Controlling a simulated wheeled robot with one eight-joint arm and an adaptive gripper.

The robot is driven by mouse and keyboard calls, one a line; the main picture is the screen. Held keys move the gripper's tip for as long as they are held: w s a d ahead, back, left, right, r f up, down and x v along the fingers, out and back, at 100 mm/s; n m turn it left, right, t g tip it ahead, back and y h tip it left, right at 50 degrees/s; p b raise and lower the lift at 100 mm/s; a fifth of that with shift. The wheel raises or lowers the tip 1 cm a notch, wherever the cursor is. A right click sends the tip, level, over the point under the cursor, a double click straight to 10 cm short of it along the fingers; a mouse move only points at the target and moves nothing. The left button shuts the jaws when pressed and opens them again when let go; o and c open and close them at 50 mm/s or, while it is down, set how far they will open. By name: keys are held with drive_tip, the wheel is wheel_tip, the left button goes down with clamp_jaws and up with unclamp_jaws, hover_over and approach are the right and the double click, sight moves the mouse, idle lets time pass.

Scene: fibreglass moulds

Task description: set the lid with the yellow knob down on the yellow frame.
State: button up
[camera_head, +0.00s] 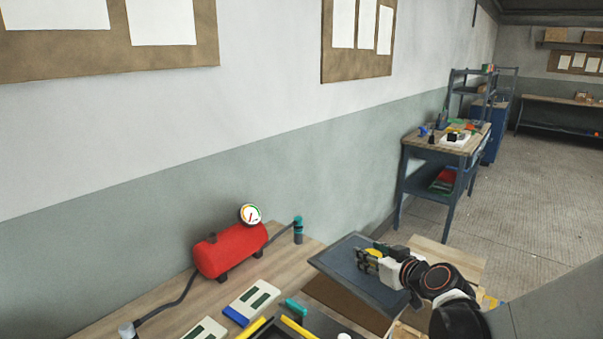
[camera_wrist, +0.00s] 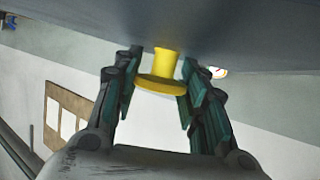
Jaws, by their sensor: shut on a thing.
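My gripper (camera_head: 366,259) is shut on the yellow knob (camera_wrist: 160,72), which sits between the two fingers in the wrist view. The knob joins a broad grey surface, the lid (camera_wrist: 70,18), that fills the top of that view. In the head view the lid is a dark blue-grey panel (camera_head: 345,268) by the fingers at the right end of the bench; its full outline and support are hard to tell. Yellow bars, seemingly the yellow frame (camera_head: 300,329), show at the bottom edge, left of the lid, around a dark area. Most of that frame is cut off.
A red tank with a gauge (camera_head: 230,250) and hose stands on the wooden bench (camera_head: 165,300) along the wall. White-and-green pieces (camera_head: 252,299) and a teal-topped item (camera_head: 296,307) lie near the yellow bars. A blue workbench (camera_head: 445,150) stands beyond, with open floor beside it.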

wheel_tip(320, 180, up, 3)
drive_tip(key=n+y, duration=0.1)
drive_tip(key=n, duration=0.1)
hover_over(363, 243)
drive_tip(key=shift+s+g, duration=0.1)
drive_tip(key=shift+g, duration=0.2)
drive_tip(key=shift+y, duration=0.4)
drive_tip(key=f+b, duration=0.3)
drive_tip(key=f, duration=0.4)
drive_tip(key=f+b, duration=0.3)
drive_tip(key=f, duration=0.5)
drive_tip(key=shift+w, duration=0.2)
drive_tip(key=shift+f+b, duration=1)
drive_tip(key=shift+f, duration=1.45)
drive_tip(key=shift+r, duration=0.1)
drive_tip(key=o, duration=1.4)
